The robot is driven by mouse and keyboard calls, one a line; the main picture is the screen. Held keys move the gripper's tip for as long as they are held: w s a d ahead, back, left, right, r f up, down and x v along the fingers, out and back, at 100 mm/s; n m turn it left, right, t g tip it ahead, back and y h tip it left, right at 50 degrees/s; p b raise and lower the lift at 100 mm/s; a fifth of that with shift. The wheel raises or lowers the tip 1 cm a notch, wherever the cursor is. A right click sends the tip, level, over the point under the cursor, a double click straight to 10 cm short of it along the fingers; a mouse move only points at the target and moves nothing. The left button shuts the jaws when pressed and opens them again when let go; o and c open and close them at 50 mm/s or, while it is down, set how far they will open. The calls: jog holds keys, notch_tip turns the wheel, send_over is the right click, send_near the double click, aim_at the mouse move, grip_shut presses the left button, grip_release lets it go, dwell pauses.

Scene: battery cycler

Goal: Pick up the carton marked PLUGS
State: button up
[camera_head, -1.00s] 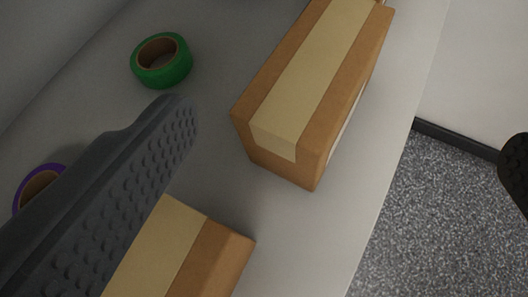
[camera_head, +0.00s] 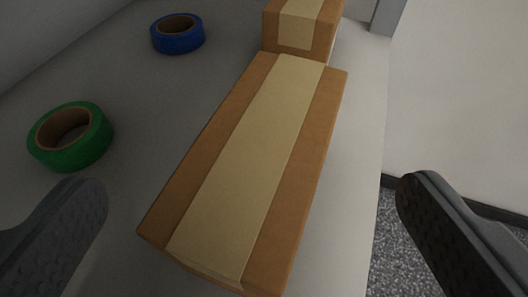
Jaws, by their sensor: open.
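A long brown carton (camera_head: 322,130) with a pale tape strip along its top lies between the two fingers of my gripper (camera_head: 250,225) in the picture. My gripper is open and empty, one finger at the lower left and one at the lower right. A second taped carton (camera_head: 325,35) stands just behind the long one at the top of the view. No PLUGS marking is readable on either carton; their marked faces are out of sight.
A green tape roll (camera_head: 92,140) and a blue tape roll (camera_head: 178,36) lie to the left on the grey shelf surface (camera_head: 150,100). The surface ends at the right, with speckled floor (camera_head: 385,245) below. A grey post (camera_head: 388,15) stands at the back right.

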aim_at(262, 154)
jog(key=b+x, duration=0.1)
jog(key=x, duration=0.1)
jog(key=b+x, duration=0.1)
jog(key=x, duration=0.2)
jog(key=shift+d+f, duration=0.15)
jog(key=shift+f, duration=0.15)
jog(key=shift+s, duration=0.1)
jog(key=c, duration=1.4)
